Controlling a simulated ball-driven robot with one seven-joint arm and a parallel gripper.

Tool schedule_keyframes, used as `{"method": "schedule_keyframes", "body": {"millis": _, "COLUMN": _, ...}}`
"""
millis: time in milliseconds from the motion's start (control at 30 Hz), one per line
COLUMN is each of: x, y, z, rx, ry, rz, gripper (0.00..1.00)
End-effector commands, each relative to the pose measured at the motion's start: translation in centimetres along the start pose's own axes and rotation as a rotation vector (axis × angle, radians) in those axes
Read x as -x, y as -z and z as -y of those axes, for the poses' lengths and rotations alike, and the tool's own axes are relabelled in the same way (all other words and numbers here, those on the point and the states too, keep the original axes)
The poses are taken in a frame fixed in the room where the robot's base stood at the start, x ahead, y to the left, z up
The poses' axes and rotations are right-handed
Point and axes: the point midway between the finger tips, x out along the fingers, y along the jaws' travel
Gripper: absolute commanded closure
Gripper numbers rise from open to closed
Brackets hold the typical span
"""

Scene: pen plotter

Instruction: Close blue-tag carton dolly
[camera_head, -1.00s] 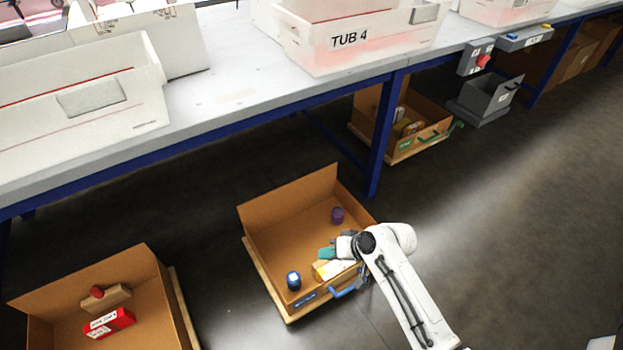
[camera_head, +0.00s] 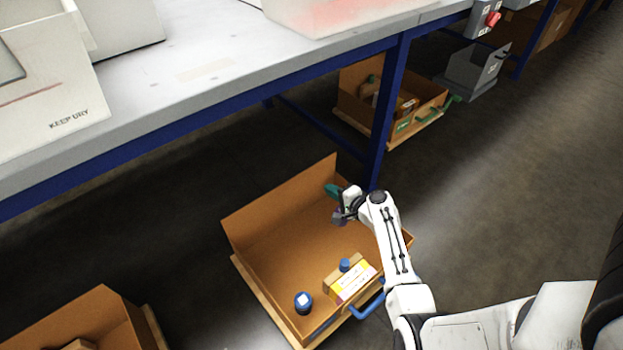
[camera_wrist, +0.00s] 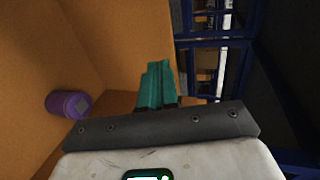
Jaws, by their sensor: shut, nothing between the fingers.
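The blue-tag carton dolly (camera_head: 282,250) is an open cardboard carton on a wooden base, standing out on the floor in front of the bench, with a blue handle (camera_head: 368,306) at its front. Inside are a blue-capped jar (camera_head: 303,302), a white and yellow box (camera_head: 350,282) with a blue item on it, and a purple can (camera_wrist: 68,104), mostly hidden behind my arm in the head view. My gripper (camera_head: 333,190) has teal fingers, is shut and empty, and is over the carton near its far right side. The fingers also show in the wrist view (camera_wrist: 156,85).
A blue bench leg (camera_head: 388,110) stands just behind the carton. A green-handled carton dolly (camera_head: 380,105) and a grey bin (camera_head: 475,70) are under the bench. Another carton (camera_head: 95,320) stands at lower left. Floor at right is clear.

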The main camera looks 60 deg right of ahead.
Motion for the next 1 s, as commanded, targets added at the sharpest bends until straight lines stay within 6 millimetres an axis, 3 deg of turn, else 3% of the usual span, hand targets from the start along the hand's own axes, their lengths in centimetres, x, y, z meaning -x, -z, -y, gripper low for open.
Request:
{"method": "schedule_keyframes", "body": {"millis": 300, "x": -6.2, "y": 0.0, "z": -0.4, "rx": 0.0, "ry": 0.002, "rz": 0.0, "gripper": 1.0}}
{"method": "schedule_keyframes", "body": {"millis": 500, "x": -8.8, "y": 0.0, "z": 0.6, "rx": 0.002, "ry": 0.0, "rz": 0.0, "gripper": 1.0}}
{"method": "schedule_keyframes", "body": {"millis": 700, "x": -9.9, "y": 0.0, "z": 1.0, "rx": 0.002, "ry": -0.002, "rz": 0.0, "gripper": 1.0}}
{"method": "schedule_keyframes", "body": {"millis": 1000, "x": -10.0, "y": 0.0, "z": 1.1, "rx": 0.003, "ry": -0.002, "rz": 0.001, "gripper": 1.0}}
